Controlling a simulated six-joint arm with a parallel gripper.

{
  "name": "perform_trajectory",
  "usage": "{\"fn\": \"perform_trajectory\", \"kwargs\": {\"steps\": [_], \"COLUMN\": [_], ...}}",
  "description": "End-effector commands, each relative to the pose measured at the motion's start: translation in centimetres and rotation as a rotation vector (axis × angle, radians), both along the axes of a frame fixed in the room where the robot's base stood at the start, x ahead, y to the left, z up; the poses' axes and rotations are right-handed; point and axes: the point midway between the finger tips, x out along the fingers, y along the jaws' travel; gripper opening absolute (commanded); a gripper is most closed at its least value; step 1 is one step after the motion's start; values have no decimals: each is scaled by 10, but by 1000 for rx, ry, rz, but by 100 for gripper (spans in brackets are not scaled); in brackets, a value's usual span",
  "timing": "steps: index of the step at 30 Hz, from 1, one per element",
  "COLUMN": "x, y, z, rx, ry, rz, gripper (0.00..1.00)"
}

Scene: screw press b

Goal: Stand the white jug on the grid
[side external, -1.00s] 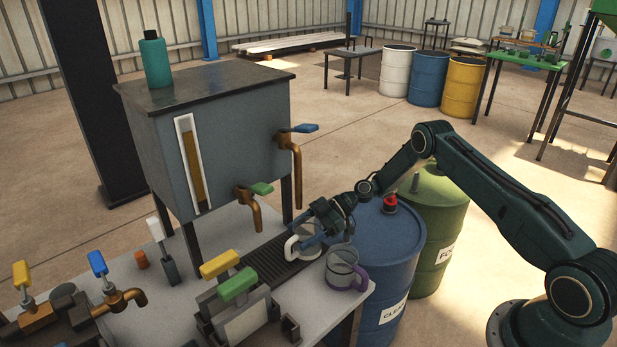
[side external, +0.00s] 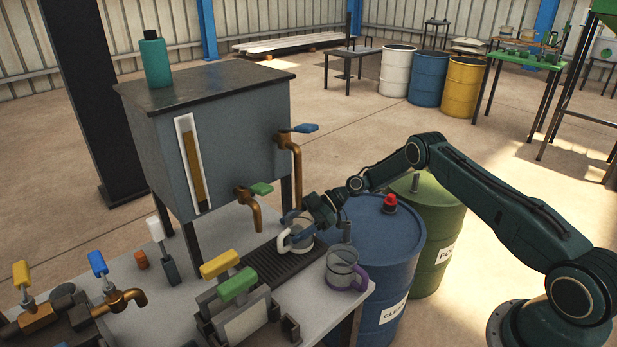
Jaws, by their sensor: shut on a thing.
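The white jug (side external: 301,241) is a clear vessel with a white handle and white band, upright at the dark slatted grid (side external: 262,264). I cannot tell whether its base touches the slats. My gripper (side external: 305,222) is shut on the jug, reaching in from the right; the fingers partly hide its upper part. The handle points left, toward the brass tap with the green lever (side external: 252,202).
A jug with a purple handle (side external: 345,270) stands at the bench corner, just right of the grid. The higher tap with the blue lever (side external: 294,165) hangs above my gripper. A blue drum (side external: 385,260) stands beside the bench.

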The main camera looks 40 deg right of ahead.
Motion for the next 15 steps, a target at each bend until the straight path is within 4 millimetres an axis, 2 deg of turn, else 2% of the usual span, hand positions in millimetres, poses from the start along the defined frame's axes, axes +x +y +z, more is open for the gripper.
{"fn": "perform_trajectory", "kwargs": {"steps": [11,12,15], "x": [2,2,2], "y": [0,0,0], "z": [0,0,0], "rx": [-1,-1,-1], "ry": [0,0,0], "rz": [0,0,0], "gripper": [43,73,92]}}
